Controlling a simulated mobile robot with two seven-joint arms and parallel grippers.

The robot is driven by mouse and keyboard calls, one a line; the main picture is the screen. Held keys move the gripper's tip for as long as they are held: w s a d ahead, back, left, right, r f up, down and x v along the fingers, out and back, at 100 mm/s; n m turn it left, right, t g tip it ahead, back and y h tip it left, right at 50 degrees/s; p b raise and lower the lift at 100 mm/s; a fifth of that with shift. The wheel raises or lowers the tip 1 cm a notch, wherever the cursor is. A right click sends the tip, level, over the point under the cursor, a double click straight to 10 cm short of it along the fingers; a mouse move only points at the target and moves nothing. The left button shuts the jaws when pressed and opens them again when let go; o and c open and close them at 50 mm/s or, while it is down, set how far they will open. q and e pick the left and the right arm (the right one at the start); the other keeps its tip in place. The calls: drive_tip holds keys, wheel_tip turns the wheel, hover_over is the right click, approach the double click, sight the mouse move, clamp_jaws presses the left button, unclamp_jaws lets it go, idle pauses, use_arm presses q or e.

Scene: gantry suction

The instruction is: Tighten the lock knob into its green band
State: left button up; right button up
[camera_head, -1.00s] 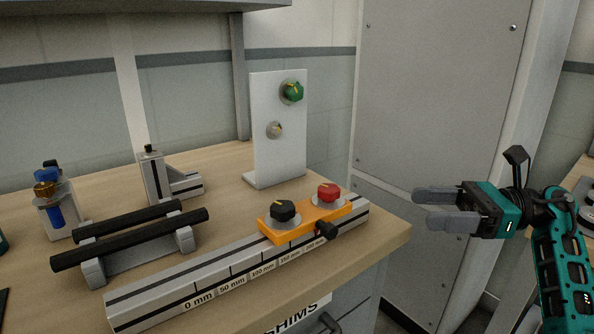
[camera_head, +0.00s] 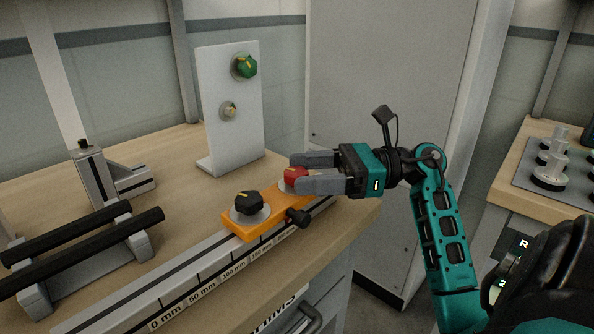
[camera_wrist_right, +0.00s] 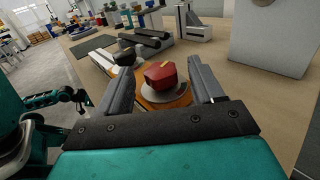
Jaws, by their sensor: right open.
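A red knob (camera_head: 293,176) with a yellow pointer mark sits on a round plate at the right end of the orange carriage (camera_head: 262,222). A black knob (camera_head: 249,202) with a pale pointer mark sits at its left end, and a black side knob (camera_head: 298,217) sticks out of its front. My right gripper (camera_head: 305,171) is open, its fingers on either side of the red knob. The right wrist view shows the red knob (camera_wrist_right: 160,75) between the spread fingers, with no clear contact. My left gripper (camera_wrist_right: 78,97) seems to show small at the left there.
The carriage rides on a grey rail (camera_head: 195,281) with millimetre labels. A white upright panel (camera_head: 232,120) with a green knob (camera_head: 245,66) and a small dial stands behind. Two black bars (camera_head: 80,245) on a cradle lie at left. Bare wood lies between panel and rail.

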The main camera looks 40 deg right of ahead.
drive_tip(key=shift+x, duration=1.1)
drive_tip(key=shift+c, duration=1.4)
drive_tip(key=c, duration=0.7)
drive_tip(key=shift+f, duration=0.1)
